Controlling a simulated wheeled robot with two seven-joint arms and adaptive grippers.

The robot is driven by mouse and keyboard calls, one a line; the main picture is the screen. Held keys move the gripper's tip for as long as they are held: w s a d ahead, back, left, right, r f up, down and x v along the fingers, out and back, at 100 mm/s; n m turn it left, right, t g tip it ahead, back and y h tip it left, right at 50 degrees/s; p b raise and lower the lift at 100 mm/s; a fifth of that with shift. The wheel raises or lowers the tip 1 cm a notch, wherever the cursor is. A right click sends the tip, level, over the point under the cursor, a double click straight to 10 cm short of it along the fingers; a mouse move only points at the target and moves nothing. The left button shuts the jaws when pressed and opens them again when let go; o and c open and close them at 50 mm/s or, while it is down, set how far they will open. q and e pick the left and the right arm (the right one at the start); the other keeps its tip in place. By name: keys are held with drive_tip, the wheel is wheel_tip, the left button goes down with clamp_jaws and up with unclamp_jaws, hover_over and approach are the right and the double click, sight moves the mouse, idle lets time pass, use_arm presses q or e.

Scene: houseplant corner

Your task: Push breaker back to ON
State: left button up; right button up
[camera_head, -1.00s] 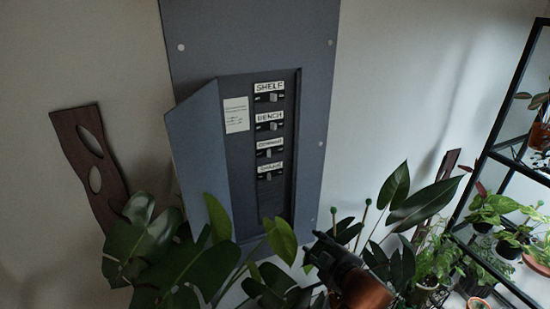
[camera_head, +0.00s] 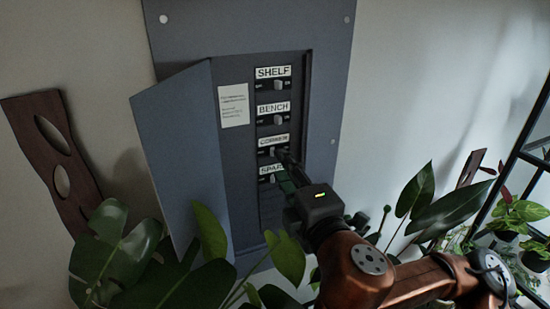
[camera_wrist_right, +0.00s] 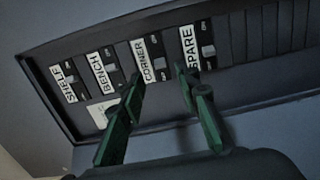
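The breaker panel (camera_head: 235,160) has breakers labelled SHELF (camera_head: 278,86), BENCH (camera_head: 278,119), CORNER (camera_head: 272,152) and SPARE (camera_head: 271,179). In the head view, the CORNER and SPARE levers sit slightly farther left, toward the OFF side, than the SHELF and BENCH levers. My right gripper (camera_head: 287,170) is at the panel by CORNER and SPARE, partly covering them. In the right wrist view, its green fingers (camera_wrist_right: 160,78) are apart and empty, one on each side of the CORNER lever (camera_wrist_right: 158,62); contact cannot be told. My left gripper is out of view.
The panel's door (camera_head: 180,155) stands open on the left, with a paper note (camera_head: 234,105) inside the panel. Large leaves (camera_head: 125,255) crowd the panel's lower edge. A black plant shelf (camera_head: 520,165) stands at right. A wooden board (camera_head: 50,150) is on the left wall.

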sight(272, 152)
drive_tip(key=x, duration=0.5)
clamp_jaws()
idle(0.3)
